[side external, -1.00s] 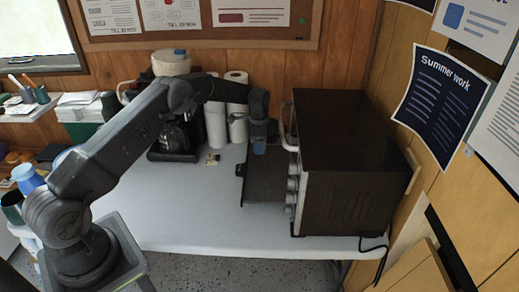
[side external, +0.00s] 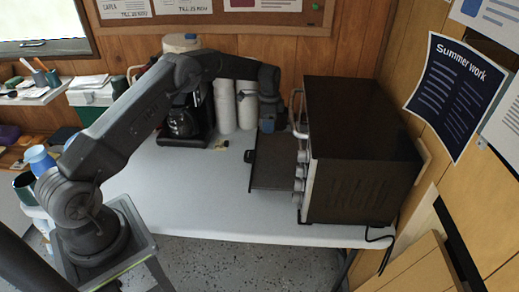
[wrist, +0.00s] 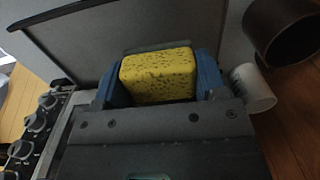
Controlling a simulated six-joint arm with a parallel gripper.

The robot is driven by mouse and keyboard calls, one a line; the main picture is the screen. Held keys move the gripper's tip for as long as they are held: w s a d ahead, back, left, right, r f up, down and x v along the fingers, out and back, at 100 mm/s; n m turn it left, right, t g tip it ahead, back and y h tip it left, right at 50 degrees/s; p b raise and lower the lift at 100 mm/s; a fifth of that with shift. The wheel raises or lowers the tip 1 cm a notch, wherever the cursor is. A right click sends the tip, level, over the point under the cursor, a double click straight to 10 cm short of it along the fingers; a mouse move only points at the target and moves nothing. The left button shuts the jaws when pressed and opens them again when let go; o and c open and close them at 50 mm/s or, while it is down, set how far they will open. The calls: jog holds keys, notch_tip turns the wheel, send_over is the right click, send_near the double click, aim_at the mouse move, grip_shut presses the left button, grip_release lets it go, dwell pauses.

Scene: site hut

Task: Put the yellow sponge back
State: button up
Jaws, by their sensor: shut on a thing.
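The yellow sponge (wrist: 160,76), speckled with dark pores, sits between the two blue fingers of my gripper (wrist: 162,82) in the wrist view. The fingers are shut on its two sides. In the side view my gripper (side external: 268,124) points down over the dark open door (side external: 274,162) of the oven, close to the oven's front. The sponge cannot be made out in the side view.
The dark oven (side external: 362,150) stands right of my gripper, with its handle (side external: 298,115) close by. Paper rolls (side external: 247,106) and a coffee maker (side external: 185,122) stand behind. The white table (side external: 200,190) is clear in front.

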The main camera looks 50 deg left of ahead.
notch_tip(320, 180, up, 18)
jog(key=s+a+r+n, duration=0.1)
jog(key=s+a, duration=0.4)
jog(key=s, duration=0.3)
jog(key=s+a+r+n, duration=0.2)
jog(key=s+a, duration=0.2)
jog(key=s, duration=0.4)
jog(key=s+d+f+n, duration=0.2)
jog(key=s+f, duration=0.1)
jog(key=s, duration=1.3)
send_over(217, 182)
jog(key=shift+m, duration=0.3)
notch_tip(217, 182, down, 25)
jog(key=shift+s+f, duration=0.1)
jog(key=shift+s, duration=0.05)
jog(key=shift+d+f, duration=0.1)
jog(key=shift+f, duration=2)
jog(key=shift+f, duration=0.1)
